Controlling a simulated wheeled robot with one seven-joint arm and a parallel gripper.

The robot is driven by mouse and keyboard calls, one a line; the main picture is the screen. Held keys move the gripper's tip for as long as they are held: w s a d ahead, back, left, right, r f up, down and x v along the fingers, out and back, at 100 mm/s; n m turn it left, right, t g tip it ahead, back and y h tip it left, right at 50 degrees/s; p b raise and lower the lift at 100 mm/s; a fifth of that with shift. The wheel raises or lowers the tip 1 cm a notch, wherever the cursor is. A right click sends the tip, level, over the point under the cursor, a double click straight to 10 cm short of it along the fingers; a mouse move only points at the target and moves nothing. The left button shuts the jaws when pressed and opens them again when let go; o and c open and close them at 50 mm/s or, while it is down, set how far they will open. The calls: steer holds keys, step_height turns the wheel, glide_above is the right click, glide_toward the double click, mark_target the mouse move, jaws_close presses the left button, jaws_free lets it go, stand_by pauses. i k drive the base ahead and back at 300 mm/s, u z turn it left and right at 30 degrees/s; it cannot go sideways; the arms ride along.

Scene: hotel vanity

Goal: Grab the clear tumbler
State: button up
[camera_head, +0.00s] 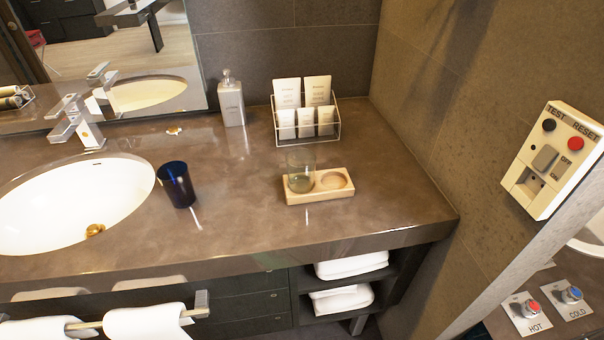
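The clear tumbler (301,170) stands upright in the left recess of a small light wooden tray (318,195) on the vanity counter. It is see-through glass, and the wall of the tray and the counter show around it. The tray's right recess is empty. My gripper is not in view.
A dark blue tumbler (177,184) stands left of the tray, beside the white basin (75,205). Behind the tray are a wire rack (307,138) of toiletry tubes and a soap dispenser (232,100). The wall (425,110) is to the right. Counter in front of the tray is clear.

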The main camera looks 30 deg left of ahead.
mark_target(301, 164)
steer(key=u, duration=0.1)
steer(key=k, duration=0.8)
steer(key=u, duration=1.85)
steer(key=i, duration=1)
steer(key=z, duration=0.25)
